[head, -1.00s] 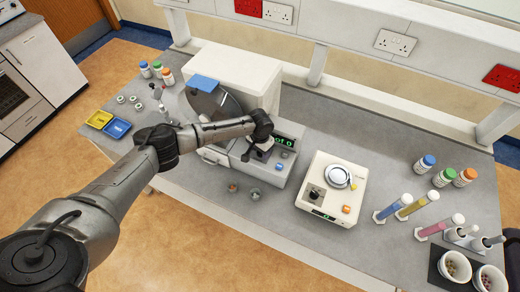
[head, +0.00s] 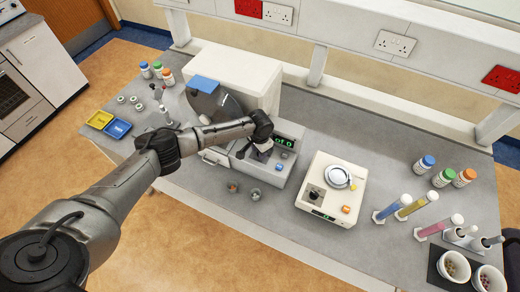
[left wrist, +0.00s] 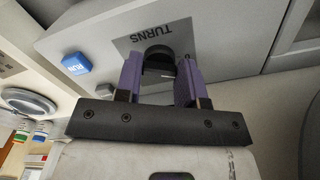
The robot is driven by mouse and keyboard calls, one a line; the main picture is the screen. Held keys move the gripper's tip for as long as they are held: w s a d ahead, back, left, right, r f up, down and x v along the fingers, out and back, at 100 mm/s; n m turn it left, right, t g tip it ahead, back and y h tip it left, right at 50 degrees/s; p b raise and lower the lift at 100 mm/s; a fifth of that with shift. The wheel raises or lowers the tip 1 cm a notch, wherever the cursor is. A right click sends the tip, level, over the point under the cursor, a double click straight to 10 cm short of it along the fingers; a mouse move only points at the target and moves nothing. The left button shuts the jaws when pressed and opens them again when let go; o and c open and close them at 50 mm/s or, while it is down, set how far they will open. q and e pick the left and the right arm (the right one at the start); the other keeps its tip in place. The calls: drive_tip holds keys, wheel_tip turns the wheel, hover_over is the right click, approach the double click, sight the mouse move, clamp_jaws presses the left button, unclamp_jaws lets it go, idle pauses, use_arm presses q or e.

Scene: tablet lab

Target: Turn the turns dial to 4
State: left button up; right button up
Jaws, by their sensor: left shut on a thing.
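The turns dial (left wrist: 159,57) is a dark round knob under the upside-down label TURNS in the left wrist view. My left gripper (left wrist: 160,75) is shut on it, with a purple finger on each side. The dial is on the front panel of the grey machine (head: 285,139), which has a green lit display (head: 284,141) partly hidden by my arm; a 0 shows at its right end. In the head view my left wrist hides the dial. The blue RUN button (left wrist: 76,63) is beside the dial. My right gripper does not show.
A balance (head: 330,190) with a dial and an orange button stands right of the machine. Capped tubes (head: 417,203), bottles and white bowls are at the right. Yellow and blue trays (head: 100,119) are at the left.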

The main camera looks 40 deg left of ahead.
use_arm(q)
drive_tip(key=m, duration=0.5)
drive_tip(key=shift+w+a+m, duration=0.1)
drive_tip(key=shift+m, duration=1.2)
drive_tip(key=o, duration=0.9)
drive_tip(key=shift+o, duration=0.2)
drive_tip(key=shift+r, duration=0.1)
wheel_tip(320, 180, up, 14)
drive_tip(key=b, duration=0.1)
drive_tip(key=shift+f, duration=0.2)
